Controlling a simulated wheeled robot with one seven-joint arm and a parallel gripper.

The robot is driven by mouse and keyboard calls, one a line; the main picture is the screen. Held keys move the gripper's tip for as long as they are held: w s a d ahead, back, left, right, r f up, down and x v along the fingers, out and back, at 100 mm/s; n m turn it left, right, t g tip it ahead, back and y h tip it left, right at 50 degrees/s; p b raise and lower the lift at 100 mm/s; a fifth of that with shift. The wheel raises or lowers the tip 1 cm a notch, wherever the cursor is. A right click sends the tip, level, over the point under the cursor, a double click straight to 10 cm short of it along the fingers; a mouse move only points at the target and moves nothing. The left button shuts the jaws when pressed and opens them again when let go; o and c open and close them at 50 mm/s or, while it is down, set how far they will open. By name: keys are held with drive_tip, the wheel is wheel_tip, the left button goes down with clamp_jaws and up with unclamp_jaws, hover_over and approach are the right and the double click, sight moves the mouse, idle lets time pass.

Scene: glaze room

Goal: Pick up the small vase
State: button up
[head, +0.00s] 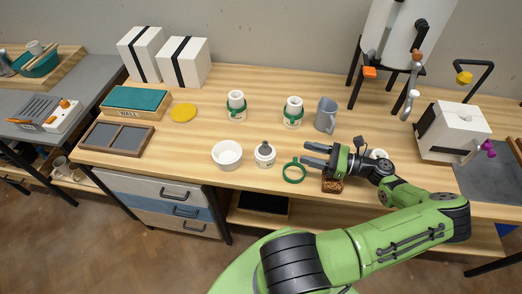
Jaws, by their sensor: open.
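A white bowl (227,161) is left of the jar.

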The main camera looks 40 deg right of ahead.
approach(265, 143)
drive_tip(key=x, duration=0.4)
drive_tip(key=shift+w+f+b, duration=0.2)
drive_tip(key=shift+w+b, duration=0.1)
drive_tip(key=shift+w, duration=0.1)
drive_tip(key=x, duration=0.5)
drive_tip(key=shift+a+b, duration=0.2)
drive_tip(key=shift+b, duration=0.2)
drive_tip(key=c, duration=0.8)
